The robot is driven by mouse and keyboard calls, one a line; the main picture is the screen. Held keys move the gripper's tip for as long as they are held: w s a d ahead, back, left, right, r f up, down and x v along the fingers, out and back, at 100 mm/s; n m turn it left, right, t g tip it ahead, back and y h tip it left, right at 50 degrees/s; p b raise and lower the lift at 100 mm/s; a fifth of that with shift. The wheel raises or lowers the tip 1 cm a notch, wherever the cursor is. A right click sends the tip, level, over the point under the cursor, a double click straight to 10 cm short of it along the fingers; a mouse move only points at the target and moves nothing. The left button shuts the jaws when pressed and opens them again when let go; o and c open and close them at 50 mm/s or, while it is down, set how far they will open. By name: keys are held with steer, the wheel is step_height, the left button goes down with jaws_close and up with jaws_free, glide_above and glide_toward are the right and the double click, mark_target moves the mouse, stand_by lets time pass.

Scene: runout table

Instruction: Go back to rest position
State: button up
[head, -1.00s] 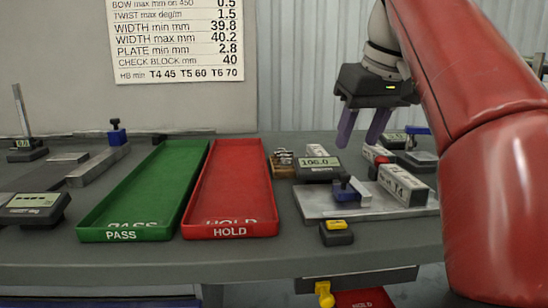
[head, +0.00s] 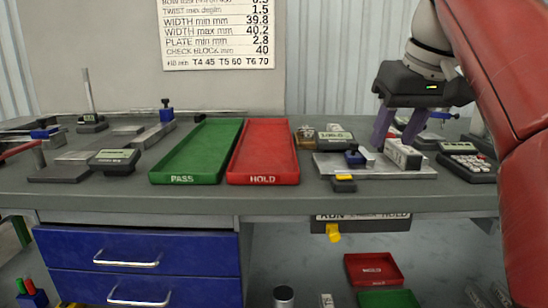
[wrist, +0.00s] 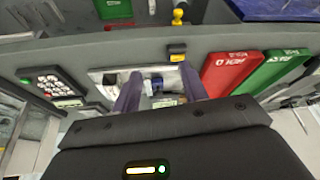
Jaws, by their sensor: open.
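My gripper (head: 384,130) is at the right of the head view, dark-bodied with two purple fingers pointing down. The fingers are apart with nothing between them. It hangs above the right part of the grey table (head: 130,199), over or near a metal plate (head: 333,166) with a small blue clamp (head: 355,158) and a light block (head: 403,154). In the wrist view the gripper (wrist: 160,88) also shows spread and empty, with the plate and blue clamp beyond the fingers. My red arm covers the far right of the head view.
A green PASS tray (head: 200,151) and a red HOLD tray (head: 265,152) lie empty mid-table. A display unit (head: 115,161) stands left, a keypad device (head: 466,162) right. Blue drawers (head: 140,271) are below. A small red tray (head: 373,269) lies under the table.

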steer(key=s+a+f, duration=0.1)
steer(key=s+f, duration=0.4)
steer(key=f, duration=0.5)
steer(key=s+a+f+m, duration=0.1)
steer(key=s+f, duration=0.4)
steer(key=f, duration=0.6)
steer(key=s+a+f+m+t+h, duration=0.1)
steer(key=s+f, duration=0.4)
steer(key=f, duration=0.5)
steer(key=shift+a+f, duration=0.3)
